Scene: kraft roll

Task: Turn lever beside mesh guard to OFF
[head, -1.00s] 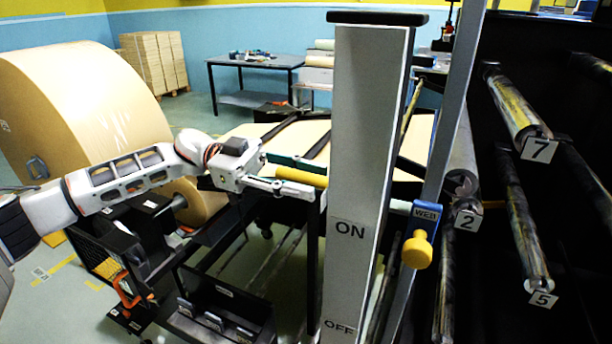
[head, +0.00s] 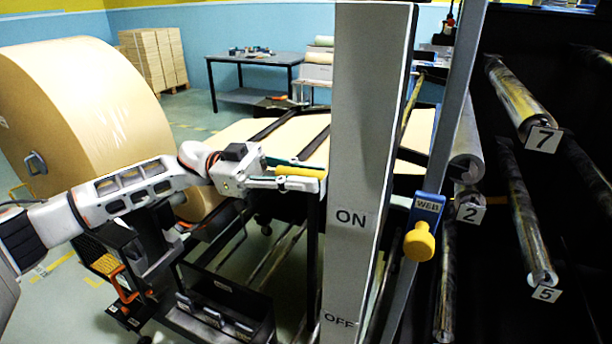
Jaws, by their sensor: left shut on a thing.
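A lever with a yellow grip (head: 303,172) sticks out to the left of a tall grey post (head: 368,120). The post carries an ON label (head: 351,219) and, lower down, an OFF label (head: 339,321). The grip is above the ON label and close to level. My left gripper (head: 305,174) is shut on the yellow grip, with one finger above it and one below. The lever's pivot is hidden. My right gripper is not in view.
A large kraft roll (head: 75,110) stands at left. A yellow knob (head: 419,242) under a blue WEB tag (head: 427,207) is right of the post. Numbered rollers (head: 520,100) fill the right side. A table (head: 255,59) stands behind.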

